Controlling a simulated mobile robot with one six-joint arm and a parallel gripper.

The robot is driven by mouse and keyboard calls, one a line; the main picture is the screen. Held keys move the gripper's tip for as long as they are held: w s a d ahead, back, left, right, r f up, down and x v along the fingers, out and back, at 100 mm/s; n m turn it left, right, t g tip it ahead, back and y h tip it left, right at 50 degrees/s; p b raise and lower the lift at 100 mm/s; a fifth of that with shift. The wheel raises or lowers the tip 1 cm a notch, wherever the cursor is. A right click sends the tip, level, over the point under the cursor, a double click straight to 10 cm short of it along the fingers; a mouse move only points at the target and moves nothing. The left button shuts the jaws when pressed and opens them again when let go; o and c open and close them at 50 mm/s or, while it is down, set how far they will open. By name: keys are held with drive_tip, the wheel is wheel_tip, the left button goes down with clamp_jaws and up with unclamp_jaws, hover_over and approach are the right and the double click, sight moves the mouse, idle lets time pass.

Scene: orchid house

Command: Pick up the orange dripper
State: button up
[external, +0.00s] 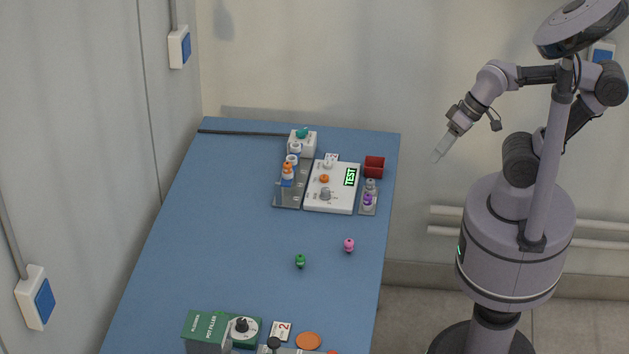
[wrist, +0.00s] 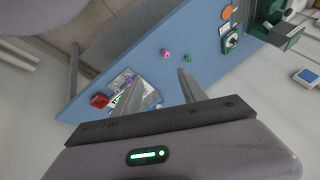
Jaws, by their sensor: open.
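A small orange piece (external: 287,168), which looks like the orange dripper, stands upright on the grey plate (external: 288,198) left of the white test unit. A second orange round piece (external: 324,179) sits on the test unit itself; I cannot tell for sure which of the two is the dripper. In the wrist view I cannot make out either clearly, as a finger covers part of that area. My gripper (external: 441,150) is open and empty, in the air to the right of the table. Its two fingers are apart in the wrist view (wrist: 160,92).
The white test unit (external: 345,200) shows TEST. A red bin (external: 374,166) stands beside it. A green dripper (external: 300,261) and a pink one (external: 349,245) lie on the blue table (external: 220,240). A green box (external: 207,328) and orange disc (external: 308,341) are at the front.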

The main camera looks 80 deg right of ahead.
drive_tip(key=w+d+r+n+p, duration=0.2)
drive_tip(key=w+r+p, duration=0.3)
drive_tip(key=w, duration=0.5)
drive_tip(key=n+g+h+p, duration=0.1)
drive_tip(key=n+p, duration=0.1)
drive_tip(key=n, duration=0.2)
hover_over(288, 163)
drive_tip(key=s, duration=0.2)
wheel_tip(288, 163, down, 18)
drive_tip(key=x, duration=0.4)
drive_tip(key=b+x, duration=0.1)
drive_tip(key=x, duration=0.1)
drive_tip(key=shift+s+d+f, duration=0.1)
drive_tip(key=shift+s+d, duration=0.1)
drive_tip(key=shift+s, duration=0.1)
clamp_jaws()
